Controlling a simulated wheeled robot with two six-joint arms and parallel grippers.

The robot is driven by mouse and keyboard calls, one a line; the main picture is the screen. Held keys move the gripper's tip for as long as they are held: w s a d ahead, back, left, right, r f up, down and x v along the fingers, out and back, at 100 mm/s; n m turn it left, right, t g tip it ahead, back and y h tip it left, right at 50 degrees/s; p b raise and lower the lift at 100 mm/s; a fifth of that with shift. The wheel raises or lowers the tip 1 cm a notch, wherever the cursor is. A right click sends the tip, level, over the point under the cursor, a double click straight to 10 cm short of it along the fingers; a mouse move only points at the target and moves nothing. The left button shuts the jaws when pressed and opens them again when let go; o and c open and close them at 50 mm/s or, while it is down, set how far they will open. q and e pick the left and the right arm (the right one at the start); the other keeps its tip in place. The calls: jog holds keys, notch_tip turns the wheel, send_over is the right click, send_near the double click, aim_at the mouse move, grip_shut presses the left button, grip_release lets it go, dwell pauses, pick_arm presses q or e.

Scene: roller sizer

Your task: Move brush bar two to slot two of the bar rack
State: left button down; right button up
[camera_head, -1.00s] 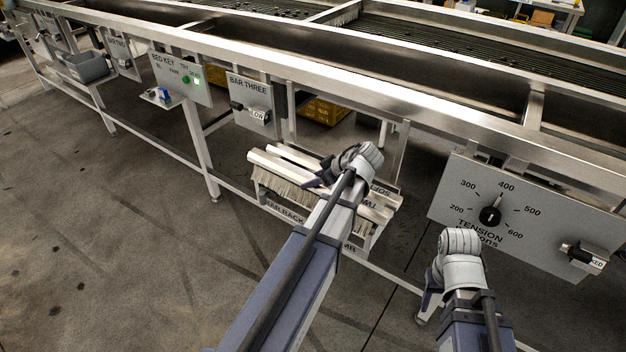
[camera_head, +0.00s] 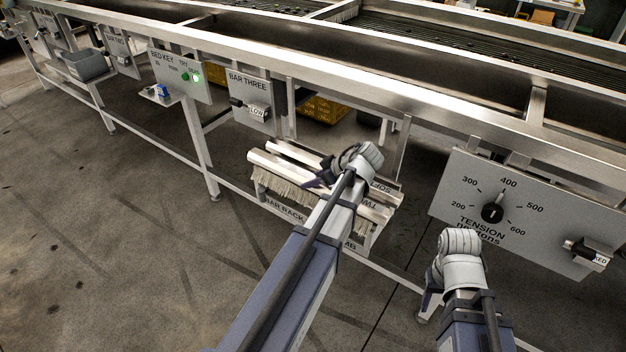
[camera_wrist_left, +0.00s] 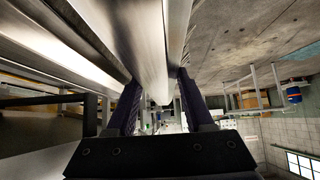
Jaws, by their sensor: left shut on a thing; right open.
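The bar rack (camera_head: 285,214) stands low beside the machine frame, its front label partly hidden by my left arm. Pale brush bars with bristles lie along it; the front brush bar (camera_head: 275,163) has its left end clear and its middle behind my left gripper. My left gripper (camera_head: 325,178) is over the rack, shut on a bar. In the left wrist view the held brush bar (camera_wrist_left: 155,50) runs between the two dark fingers (camera_wrist_left: 155,100). I cannot tell whether the held bar rests fully in a slot. My right gripper (camera_head: 430,296) is to the right, below the tension panel, apart from the rack.
The tension panel (camera_head: 540,215) with its dial is at the right. The bar three panel (camera_head: 252,100) and bed key panel (camera_head: 180,75) hang from the frame rail on the left. A grey bin (camera_head: 88,65) sits farther left. The floor in front is clear.

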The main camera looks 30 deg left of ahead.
aim_at(329, 188)
pick_arm(q)
jog(key=shift+f+b, duration=0.7)
jog(key=shift+c, duration=1)
grip_release()
jog(key=shift+r, duration=0.15)
jog(key=p+v, duration=0.4)
jog(key=v, duration=0.2)
jog(key=shift+r+p, duration=0.1)
jog(key=shift+p, duration=0.3)
jog(key=shift+p+v, duration=0.45)
jog(key=shift+v, duration=0.35)
jog(key=shift+s, duration=0.15)
